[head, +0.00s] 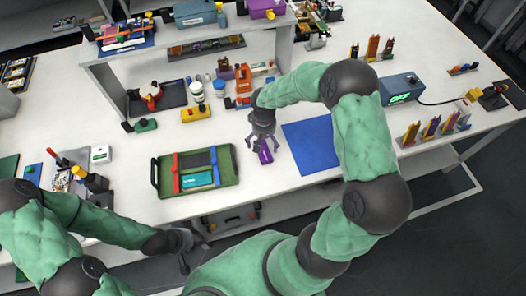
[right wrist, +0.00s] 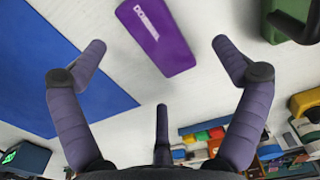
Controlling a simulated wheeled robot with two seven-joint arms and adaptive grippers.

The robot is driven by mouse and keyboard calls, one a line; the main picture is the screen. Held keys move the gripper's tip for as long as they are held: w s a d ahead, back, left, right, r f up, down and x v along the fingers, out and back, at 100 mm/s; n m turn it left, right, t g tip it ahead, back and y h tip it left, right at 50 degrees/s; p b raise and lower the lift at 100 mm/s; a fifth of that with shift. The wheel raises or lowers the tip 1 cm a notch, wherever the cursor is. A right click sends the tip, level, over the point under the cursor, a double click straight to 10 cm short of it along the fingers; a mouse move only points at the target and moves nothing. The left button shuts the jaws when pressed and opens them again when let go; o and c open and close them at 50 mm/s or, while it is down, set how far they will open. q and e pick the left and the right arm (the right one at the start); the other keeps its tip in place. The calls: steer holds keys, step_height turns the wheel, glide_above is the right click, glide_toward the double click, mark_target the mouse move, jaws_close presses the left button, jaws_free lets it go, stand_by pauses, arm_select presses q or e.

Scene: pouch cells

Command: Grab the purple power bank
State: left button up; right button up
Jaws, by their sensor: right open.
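The purple power bank (head: 265,155) lies on the white table, just left of a blue mat. In the right wrist view the power bank (right wrist: 157,38) lies flat, with pale lettering on its face. My right gripper (head: 262,140) is right above it in the head view. In the right wrist view my right gripper (right wrist: 160,62) is open, its fingers spread to either side and apart from the power bank. My left gripper (head: 188,245) is at the table's front edge at lower left, away from the power bank; its jaws are too unclear to read.
A blue mat (head: 312,145) lies right of the power bank. A green tray (head: 229,176) with red, blue and teal items lies to the left. A white shelf (head: 105,88) stands behind. Racks with coloured cells (head: 433,128) and a digital meter (head: 399,90) stand at right.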

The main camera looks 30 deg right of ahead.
mark_target(266, 149)
steer(key=shift+s+d+f, duration=0.1)
steer(key=shift+s+f, duration=0.05)
steer(key=shift+f, duration=0.45)
steer(key=f, duration=0.2)
steer(key=f+b, duration=0.1)
steer(key=f, duration=0.1)
steer(key=shift+d, duration=0.25)
steer(key=shift+s, duration=0.1)
steer(key=c, duration=1.4)
